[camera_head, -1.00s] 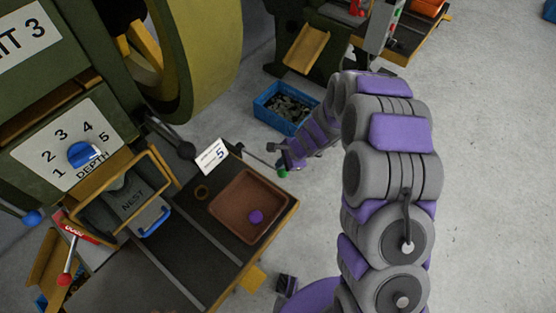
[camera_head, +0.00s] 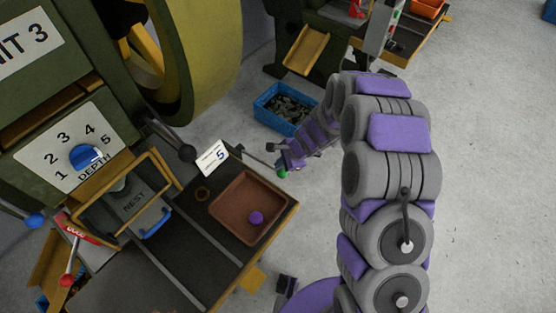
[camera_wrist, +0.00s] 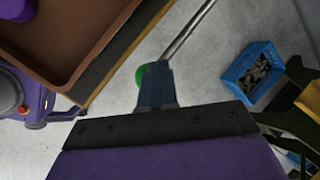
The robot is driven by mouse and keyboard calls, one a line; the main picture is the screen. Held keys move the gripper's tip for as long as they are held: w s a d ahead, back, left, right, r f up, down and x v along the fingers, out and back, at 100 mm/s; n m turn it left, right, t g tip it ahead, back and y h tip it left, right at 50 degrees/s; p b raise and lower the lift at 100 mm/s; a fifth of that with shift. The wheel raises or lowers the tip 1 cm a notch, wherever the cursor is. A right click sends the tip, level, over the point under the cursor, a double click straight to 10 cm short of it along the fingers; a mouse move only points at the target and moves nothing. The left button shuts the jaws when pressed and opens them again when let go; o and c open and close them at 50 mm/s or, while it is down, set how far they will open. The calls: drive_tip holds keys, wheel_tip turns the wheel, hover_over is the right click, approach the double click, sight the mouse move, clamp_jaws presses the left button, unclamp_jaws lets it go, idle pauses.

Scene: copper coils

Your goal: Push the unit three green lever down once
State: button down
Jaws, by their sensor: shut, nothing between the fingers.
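The green lever knob (camera_head: 283,173) shows beyond the far right corner of the unit three bench in the head view. In the wrist view the green knob (camera_wrist: 141,75) sits at the left side of my fingertips, partly hidden by them. A grey metal rod (camera_wrist: 190,32) runs from near the fingertips to the upper right. My gripper (camera_wrist: 155,76) is shut with nothing held, and its tip is at or very close to the knob; I cannot tell if they touch. In the head view my gripper (camera_head: 277,158) is small, just above the knob.
A red-knobbed lever (camera_head: 67,280) and blue depth knob (camera_head: 86,157) are at left. A blue bin (camera_head: 262,103) stands on the floor behind. Open floor lies right.

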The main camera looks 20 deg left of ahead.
drive_tip(key=shift+w+a+r+p, duration=0.1)
drive_tip(key=shift+a+r+p, duration=0.2)
drive_tip(key=shift+r+p, duration=0.45)
drive_tip(key=shift+w+a+r+p, duration=0.15)
drive_tip(key=shift+a+r+p, duration=0.1)
drive_tip(key=shift+r+p, duration=0.5)
drive_tip(key=shift+w+a+r+p, duration=0.1)
drive_tip(key=shift+a+r+p, duration=0.2)
drive_tip(key=shift+r+p, duration=0.45)
drive_tip(key=r+p, duration=0.1)
drive_tip(key=a+r+p, duration=0.1)
drive_tip(key=r+p, duration=0.2)
drive_tip(key=shift+w+a+r+p, duration=0.3)
drive_tip(key=shift+r+p, duration=0.05)
drive_tip(key=shift+p, duration=0.05)
